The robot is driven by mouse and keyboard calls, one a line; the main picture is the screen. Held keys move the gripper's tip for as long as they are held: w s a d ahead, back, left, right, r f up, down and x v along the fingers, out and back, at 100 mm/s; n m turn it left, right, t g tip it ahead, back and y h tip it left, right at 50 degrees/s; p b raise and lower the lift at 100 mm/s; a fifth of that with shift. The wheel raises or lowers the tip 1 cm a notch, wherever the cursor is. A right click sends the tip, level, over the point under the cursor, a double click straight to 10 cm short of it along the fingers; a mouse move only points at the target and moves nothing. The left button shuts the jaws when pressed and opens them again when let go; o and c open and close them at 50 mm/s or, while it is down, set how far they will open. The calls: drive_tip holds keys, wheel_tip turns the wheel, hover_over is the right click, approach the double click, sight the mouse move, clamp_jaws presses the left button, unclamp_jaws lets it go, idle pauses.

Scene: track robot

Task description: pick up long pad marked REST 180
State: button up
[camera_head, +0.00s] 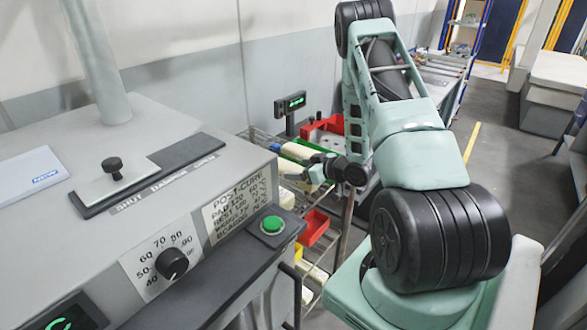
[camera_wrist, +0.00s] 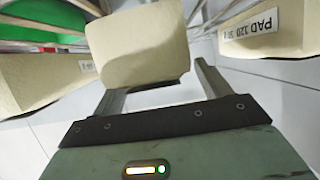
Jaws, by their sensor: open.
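In the wrist view my gripper (camera_wrist: 160,88) is open, with one finger at each side of the near end of a cream pad (camera_wrist: 138,42). No marking shows on this pad, and I cannot tell whether the fingers touch it. Another cream pad (camera_wrist: 35,88) at left carries a small label too blurred to read. A cream pad (camera_wrist: 262,38) at upper right is marked PAD 120. I cannot read REST 180 on any pad. In the head view my gripper (camera_head: 320,172) is at the rack, small and partly hidden by my arm.
A wire rack (camera_head: 262,138) holds cream and green pieces, with a red bin (camera_head: 313,228) lower down. A grey machine (camera_head: 150,130) with a dial and a green button (camera_head: 272,224) fills the left. Another red bin (camera_head: 325,124) lies behind. Open floor (camera_head: 505,170) is at right.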

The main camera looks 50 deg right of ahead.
drive_tip(key=shift+w+f, duration=0.15)
drive_tip(key=shift+w, duration=0.2)
drive_tip(key=shift+c, duration=0.3)
drive_tip(key=c, duration=1)
